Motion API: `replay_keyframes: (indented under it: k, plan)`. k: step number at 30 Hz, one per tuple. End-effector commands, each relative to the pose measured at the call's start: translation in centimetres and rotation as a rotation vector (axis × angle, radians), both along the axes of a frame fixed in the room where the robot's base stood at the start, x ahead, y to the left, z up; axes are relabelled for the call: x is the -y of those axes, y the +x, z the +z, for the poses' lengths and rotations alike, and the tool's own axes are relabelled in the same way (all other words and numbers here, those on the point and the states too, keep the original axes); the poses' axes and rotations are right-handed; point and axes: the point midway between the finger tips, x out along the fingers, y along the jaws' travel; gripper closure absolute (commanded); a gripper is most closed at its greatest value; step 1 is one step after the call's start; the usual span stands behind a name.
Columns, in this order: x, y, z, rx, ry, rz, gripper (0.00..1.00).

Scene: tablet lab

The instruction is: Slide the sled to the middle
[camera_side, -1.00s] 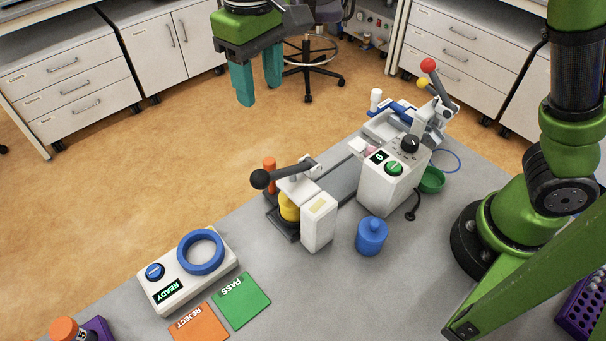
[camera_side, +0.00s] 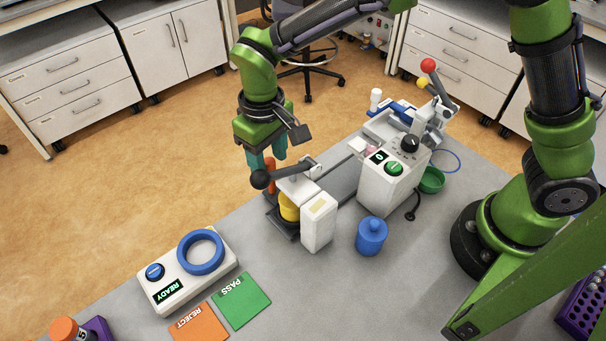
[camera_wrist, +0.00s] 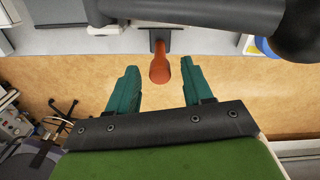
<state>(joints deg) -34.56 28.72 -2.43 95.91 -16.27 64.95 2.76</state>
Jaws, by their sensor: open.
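The sled (camera_side: 283,222) is a dark block at the near-left end of a grey rail (camera_side: 340,180). An orange upright handle (camera_side: 270,174) stands at its far side. A yellow part (camera_side: 288,208) sits on it, under a white press with a black-knobbed lever (camera_side: 259,179). My gripper (camera_side: 267,163) has teal fingers and is open beside the orange handle, partly hidden behind the lever. In the wrist view the orange handle (camera_wrist: 160,66) lies between and just beyond the open fingertips (camera_wrist: 158,72), and no contact shows.
A white control box (camera_side: 388,187) with a green button stands beside the rail, and a red-knobbed lever clamp (camera_side: 428,66) is at the far end. The black lever arm passes close to my gripper.

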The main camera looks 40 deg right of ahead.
Motion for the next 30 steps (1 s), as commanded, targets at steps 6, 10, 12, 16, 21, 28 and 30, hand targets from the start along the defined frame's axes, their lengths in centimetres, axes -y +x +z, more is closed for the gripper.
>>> replay_keyframes:
  k: [6,10,12,16,21,28,30]
  plan:
    - [0.0,0.0,-0.2,0.000,0.000,0.000,0.49]
    - [0.0,0.0,-0.2,0.000,0.000,0.000,0.57]
    - [0.0,0.0,-0.2,0.000,0.000,0.000,0.68]
    - [0.0,0.0,-0.2,0.000,0.000,0.000,0.88]
    - [0.0,0.0,-0.1,0.000,0.000,-0.001,1.00]
    - [0.6,0.1,-0.1,0.000,0.000,-0.003,1.00]
    - [1.8,0.1,0.0,0.001,0.001,-0.006,1.00]
